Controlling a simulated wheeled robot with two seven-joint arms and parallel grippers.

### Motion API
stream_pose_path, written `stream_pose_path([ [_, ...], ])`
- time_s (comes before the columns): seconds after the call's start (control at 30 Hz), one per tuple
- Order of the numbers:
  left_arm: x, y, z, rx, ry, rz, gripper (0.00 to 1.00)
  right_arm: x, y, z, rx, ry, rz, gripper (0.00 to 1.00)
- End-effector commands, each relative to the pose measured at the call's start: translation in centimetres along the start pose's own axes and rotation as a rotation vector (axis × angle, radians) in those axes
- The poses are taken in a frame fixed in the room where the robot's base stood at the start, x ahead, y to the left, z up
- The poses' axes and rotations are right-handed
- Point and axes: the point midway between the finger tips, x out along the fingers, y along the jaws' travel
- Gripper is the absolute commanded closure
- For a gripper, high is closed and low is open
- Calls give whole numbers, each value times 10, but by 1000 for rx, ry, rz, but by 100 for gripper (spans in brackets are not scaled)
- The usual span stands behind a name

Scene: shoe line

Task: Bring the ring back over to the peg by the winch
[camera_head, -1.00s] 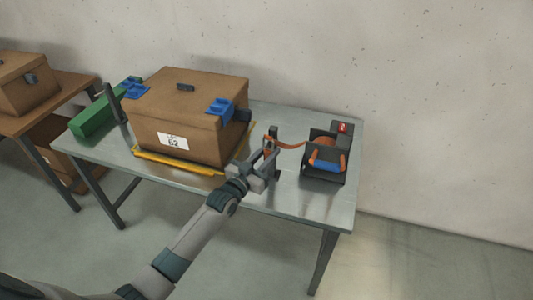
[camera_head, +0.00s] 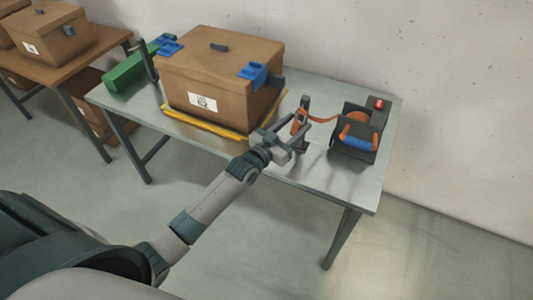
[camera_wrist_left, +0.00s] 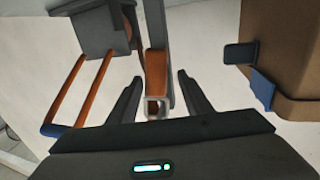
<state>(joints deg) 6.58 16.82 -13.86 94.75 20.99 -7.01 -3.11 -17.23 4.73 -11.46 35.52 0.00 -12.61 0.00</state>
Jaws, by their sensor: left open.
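I cannot tell whether the ring is hooked on the post. My right gripper is not in view.
A brown box (camera_head: 215,80) with blue latches sits in a yellow frame (camera_head: 205,124) left of my gripper. A green block (camera_head: 130,73) lies at the table's far left. The table's front right (camera_head: 345,185) is clear. A wooden table (camera_head: 88,55) with boxes stands further left.

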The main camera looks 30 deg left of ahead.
Motion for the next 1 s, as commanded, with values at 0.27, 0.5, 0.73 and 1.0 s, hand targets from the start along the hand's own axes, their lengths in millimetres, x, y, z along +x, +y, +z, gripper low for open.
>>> stream_pose_path([
  [0.27,-55,6,2,1,2,6,55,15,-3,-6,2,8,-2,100],
  [0.5,-103,8,0,0,6,8,55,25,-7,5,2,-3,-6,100],
  [0.73,-141,10,-2,0,8,9,55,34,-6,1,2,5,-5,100],
  [1.0,-161,10,-4,1,11,9,55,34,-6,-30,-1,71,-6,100],
])
